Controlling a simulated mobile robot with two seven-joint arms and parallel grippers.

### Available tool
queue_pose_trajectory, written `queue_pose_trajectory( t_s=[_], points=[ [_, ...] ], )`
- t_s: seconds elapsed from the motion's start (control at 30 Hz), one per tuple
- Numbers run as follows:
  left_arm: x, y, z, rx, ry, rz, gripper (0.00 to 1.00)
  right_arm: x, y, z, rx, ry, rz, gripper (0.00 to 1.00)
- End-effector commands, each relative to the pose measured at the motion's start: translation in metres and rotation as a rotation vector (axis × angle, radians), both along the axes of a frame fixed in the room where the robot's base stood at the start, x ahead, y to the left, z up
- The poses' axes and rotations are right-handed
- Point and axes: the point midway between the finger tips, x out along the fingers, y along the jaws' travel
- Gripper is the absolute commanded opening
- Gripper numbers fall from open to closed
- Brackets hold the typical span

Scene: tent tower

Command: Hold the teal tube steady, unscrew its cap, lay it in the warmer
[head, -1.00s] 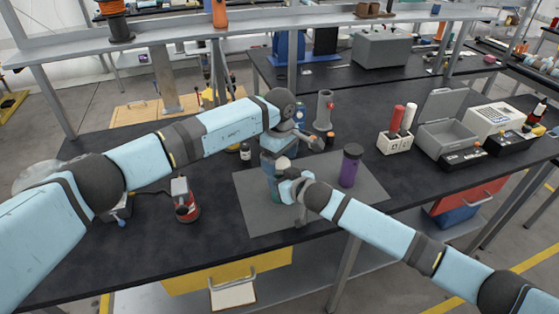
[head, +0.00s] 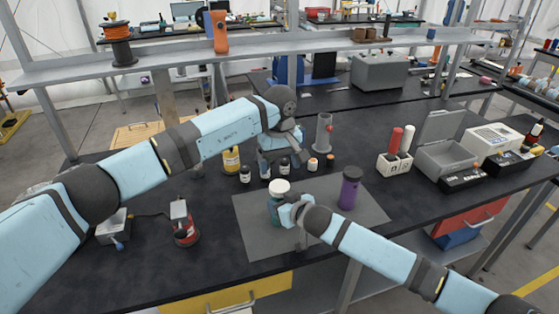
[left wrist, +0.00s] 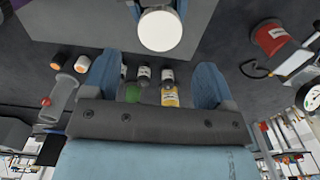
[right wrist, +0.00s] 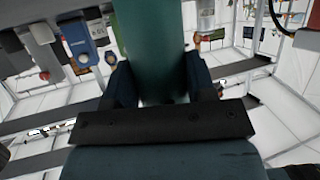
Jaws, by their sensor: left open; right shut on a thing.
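The teal tube (head: 277,209) stands upright over the grey mat (head: 258,238), with its white cap (head: 279,186) on top. My right gripper (head: 290,213) is shut around the tube's side; the right wrist view shows the teal wall (right wrist: 150,45) between its fingers. My left gripper (head: 275,152) is open and empty, behind and above the cap. In the left wrist view the round white cap (left wrist: 160,30) lies just beyond the open fingertips, apart from them. An open grey box (head: 447,158) with its lid raised, possibly the warmer, stands at the right.
A purple bottle (head: 349,189) stands on the mat right of the tube. Several small bottles (head: 245,174) stand behind it, near a grey cylinder (head: 324,133). A red device (head: 184,230) is at left.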

Motion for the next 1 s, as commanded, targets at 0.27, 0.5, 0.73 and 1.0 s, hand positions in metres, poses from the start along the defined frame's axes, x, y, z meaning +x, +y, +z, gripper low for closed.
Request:
queue_pose_trajectory(
  t_s=[0.27, 0.5, 0.73, 1.0],
  points=[
    [-0.001, 0.000, -0.044, 0.000, 0.004, 0.003, 0.79, 0.000, 0.000, 0.000, 0.000, 0.000, 0.000, 0.00],
    [-0.001, -0.001, -0.069, -0.001, 0.002, 0.003, 0.79, 0.000, 0.000, 0.000, 0.000, 0.000, 0.000, 0.00],
    [0.000, 0.000, -0.072, 0.000, 0.000, 0.004, 0.79, 0.000, 0.000, 0.000, 0.000, 0.000, 0.000, 0.00],
    [0.000, 0.000, -0.072, 0.000, 0.000, 0.004, 0.42, 0.000, 0.000, 0.000, 0.000, 0.000, 0.000, 0.00]
  ],
)
